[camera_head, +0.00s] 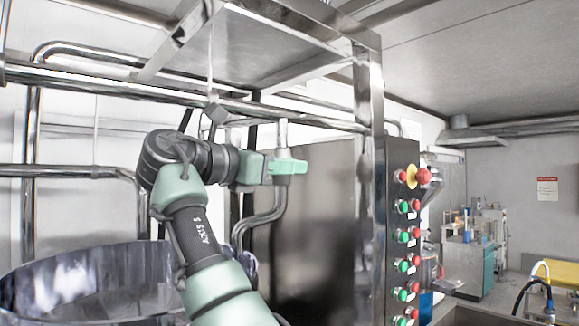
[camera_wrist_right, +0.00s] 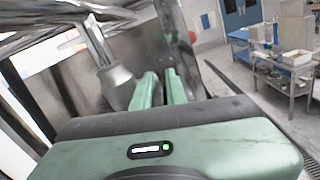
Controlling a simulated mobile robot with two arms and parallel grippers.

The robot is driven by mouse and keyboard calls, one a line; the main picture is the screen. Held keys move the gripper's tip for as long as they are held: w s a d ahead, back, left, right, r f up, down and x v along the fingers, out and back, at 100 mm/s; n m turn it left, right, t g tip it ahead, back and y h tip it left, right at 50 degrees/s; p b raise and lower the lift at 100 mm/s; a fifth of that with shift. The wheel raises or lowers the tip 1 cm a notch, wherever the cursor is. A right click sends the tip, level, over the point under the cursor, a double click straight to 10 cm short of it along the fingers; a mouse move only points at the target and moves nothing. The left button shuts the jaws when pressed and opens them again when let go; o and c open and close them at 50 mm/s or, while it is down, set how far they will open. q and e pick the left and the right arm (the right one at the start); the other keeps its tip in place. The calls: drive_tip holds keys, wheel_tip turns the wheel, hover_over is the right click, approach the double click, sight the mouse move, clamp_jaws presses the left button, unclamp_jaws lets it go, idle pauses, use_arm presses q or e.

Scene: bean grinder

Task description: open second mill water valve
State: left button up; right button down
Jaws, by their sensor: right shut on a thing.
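My right gripper (camera_head: 290,167) reaches in from the left on my green and dark grey arm. Its green fingers lie across a vertical metal pipe (camera_head: 283,134) beside the steel frame. In the right wrist view my right gripper (camera_wrist_right: 160,88) has its two fingers close together, next to a grey pipe fitting (camera_wrist_right: 117,86). The gripper is shut on the water valve's handle, which the fingers hide, so its angle cannot be told. My left gripper is not in view.
A shiny steel post stands right of the gripper, with a button panel (camera_head: 403,237) of red and green buttons. A bent pipe (camera_head: 262,218) runs below the gripper. A large metal bowl (camera_head: 85,285) is at lower left. Steel pipes (camera_head: 90,82) cross above the arm.

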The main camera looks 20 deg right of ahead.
use_arm(q)
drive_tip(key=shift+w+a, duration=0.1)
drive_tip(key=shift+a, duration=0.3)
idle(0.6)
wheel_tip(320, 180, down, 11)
drive_tip(key=b, duration=1)
drive_tip(key=shift+b, duration=0.4)
use_arm(e)
drive_tip(key=t+h, duration=0.1)
drive_tip(key=h, duration=0.1)
drive_tip(key=f+t+h, duration=0.1)
drive_tip(key=h, duration=0.2)
drive_tip(key=shift+d, duration=0.15)
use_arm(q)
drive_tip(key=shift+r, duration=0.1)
use_arm(e)
drive_tip(key=c, duration=1.4)
unclamp_jaws()
drive_tip(key=shift+c, duration=0.2)
drive_tip(key=shift+w+f, duration=0.1)
drive_tip(key=shift+d, duration=0.1)
